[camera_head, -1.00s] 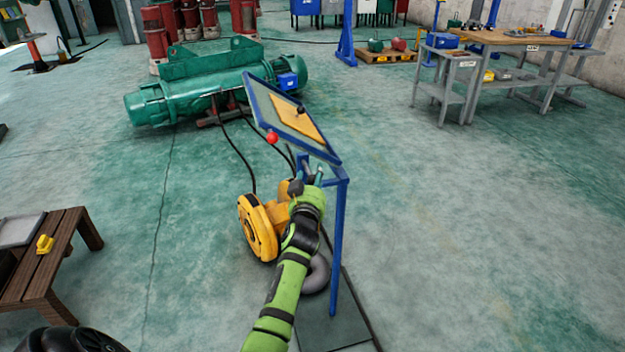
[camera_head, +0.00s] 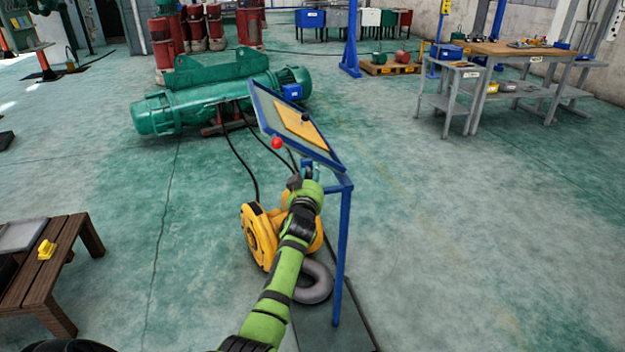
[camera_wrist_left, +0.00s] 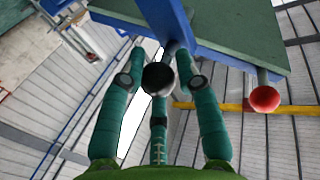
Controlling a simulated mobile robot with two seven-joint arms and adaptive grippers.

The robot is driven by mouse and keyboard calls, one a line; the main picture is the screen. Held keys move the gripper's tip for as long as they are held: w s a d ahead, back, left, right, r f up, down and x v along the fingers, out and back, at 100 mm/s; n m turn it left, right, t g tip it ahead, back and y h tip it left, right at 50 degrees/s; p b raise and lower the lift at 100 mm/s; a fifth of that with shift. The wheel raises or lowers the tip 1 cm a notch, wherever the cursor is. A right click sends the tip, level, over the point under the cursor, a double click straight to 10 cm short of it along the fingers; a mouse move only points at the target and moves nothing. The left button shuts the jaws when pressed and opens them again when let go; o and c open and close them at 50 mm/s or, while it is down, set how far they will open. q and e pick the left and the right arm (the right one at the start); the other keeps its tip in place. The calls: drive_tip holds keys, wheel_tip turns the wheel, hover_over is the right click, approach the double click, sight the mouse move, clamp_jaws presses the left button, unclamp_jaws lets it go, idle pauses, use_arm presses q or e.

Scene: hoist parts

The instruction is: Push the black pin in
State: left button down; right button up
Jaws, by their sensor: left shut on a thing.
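The black pin's round black knob (camera_wrist_left: 158,78) shows in the left wrist view, at the end of a short stem by the blue frame. My left gripper (camera_wrist_left: 160,85) has its green fingers around this knob and is shut on it. In the head view my left gripper (camera_head: 308,172) is at the lower edge of the tilted panel (camera_head: 325,152), which partly hides the fingers. A red knob (camera_head: 277,143) sticks out at the panel's left edge. It also shows in the left wrist view (camera_wrist_left: 264,98), to the right of the fingers.
The panel stands on a blue post (camera_head: 342,250). A yellow machine (camera_head: 262,238) and a grey ring (camera_head: 315,283) are beside my left arm. A green hoist drum (camera_head: 215,100) lies behind. A wooden bench (camera_head: 50,270) is at left.

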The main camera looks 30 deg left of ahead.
use_arm(q)
drive_tip(key=c, duration=1)
unclamp_jaws()
drive_tip(key=shift+r, duration=0.3)
drive_tip(key=shift+c, duration=0.2)
drive_tip(key=shift+o, duration=0.4)
drive_tip(key=shift+w+a+f, duration=0.1)
drive_tip(key=shift+w+f, duration=0.1)
drive_tip(key=shift+f, duration=0.05)
drive_tip(key=v, duration=1.2)
